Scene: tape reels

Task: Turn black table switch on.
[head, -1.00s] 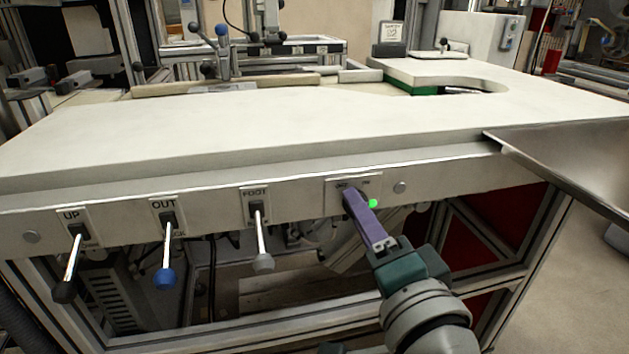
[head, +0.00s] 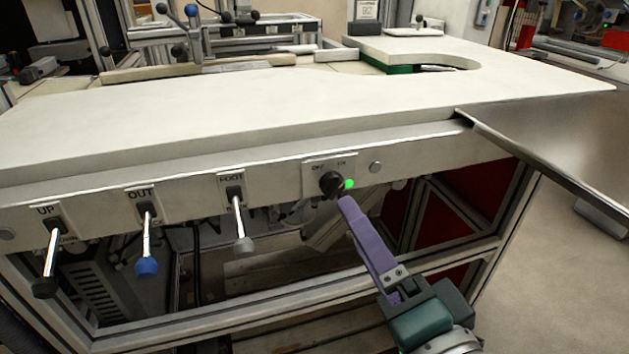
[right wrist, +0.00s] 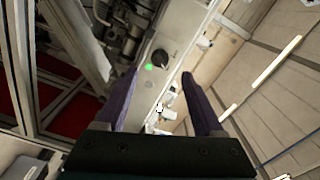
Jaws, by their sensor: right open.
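The black table switch (head: 332,184) is a round dark knob on a pale labelled plate on the table's front panel, right of the three levers. A bright green spot (head: 349,184) shows at its right edge. The label looks like OFF and ON; I cannot tell which way the knob points. My right gripper (head: 346,203), with purple fingers, is just below and right of the knob, apart from it. In the right wrist view the fingers (right wrist: 160,75) are open and empty, with the knob (right wrist: 161,58) beyond the tips. My left gripper is not in view.
Levers marked UP (head: 49,258), OUT (head: 147,240) and FOOT (head: 240,220) stick out from the panel on the left. A metal sheet (head: 560,150) juts out at the right. The white tabletop (head: 230,108) is above; an open frame is below.

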